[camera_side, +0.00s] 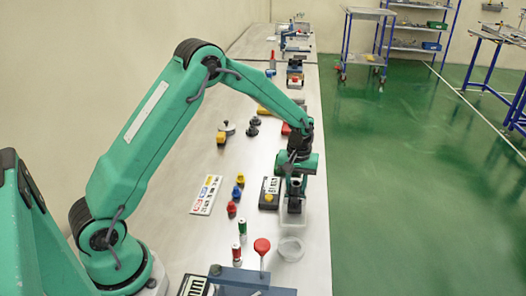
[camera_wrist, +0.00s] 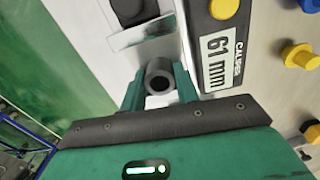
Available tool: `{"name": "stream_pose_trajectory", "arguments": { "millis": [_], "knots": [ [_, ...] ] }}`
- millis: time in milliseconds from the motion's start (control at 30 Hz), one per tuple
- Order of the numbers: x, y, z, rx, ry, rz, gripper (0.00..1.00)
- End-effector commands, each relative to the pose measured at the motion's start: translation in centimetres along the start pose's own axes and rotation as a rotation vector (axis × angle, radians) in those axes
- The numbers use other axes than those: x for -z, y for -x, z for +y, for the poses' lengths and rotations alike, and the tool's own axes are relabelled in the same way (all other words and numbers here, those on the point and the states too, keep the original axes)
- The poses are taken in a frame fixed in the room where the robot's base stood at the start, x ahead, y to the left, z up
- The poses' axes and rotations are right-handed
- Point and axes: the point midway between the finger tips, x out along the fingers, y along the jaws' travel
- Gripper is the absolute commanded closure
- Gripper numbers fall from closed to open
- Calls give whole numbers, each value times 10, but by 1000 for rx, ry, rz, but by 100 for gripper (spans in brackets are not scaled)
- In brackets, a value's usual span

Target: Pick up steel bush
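The steel bush (camera_wrist: 158,66) is a short dark grey cylinder with a round hole in its end, which faces the wrist camera. My gripper (camera_wrist: 160,80) has one green finger on each side of it, and I see no clear gap between the fingers and the bush. In the side view my gripper (camera_side: 295,187) points down over a clear plastic tray (camera_side: 306,217). The bush is small and dark there, and its height above the tray floor is hard to judge.
Further dark parts (camera_wrist: 130,10) lie beyond the bush. A round clear dish (camera_side: 290,249) and a red knob (camera_side: 262,246) stand nearer the side camera.

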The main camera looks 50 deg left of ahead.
Motion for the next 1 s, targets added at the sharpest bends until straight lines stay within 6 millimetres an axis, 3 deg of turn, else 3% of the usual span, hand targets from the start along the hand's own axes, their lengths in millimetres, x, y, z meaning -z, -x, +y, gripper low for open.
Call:
{"name": "stream_pose_trajectory", "arguments": {
  "millis": [67,467,767,1000],
  "knots": [
    [0,0,0,-1,0,1,100],
    [1,8,0,-1,0,2,100],
    [0,45,1,-3,0,4,100],
    [-42,69,17,-2,-5,2,100]
  ]
}}
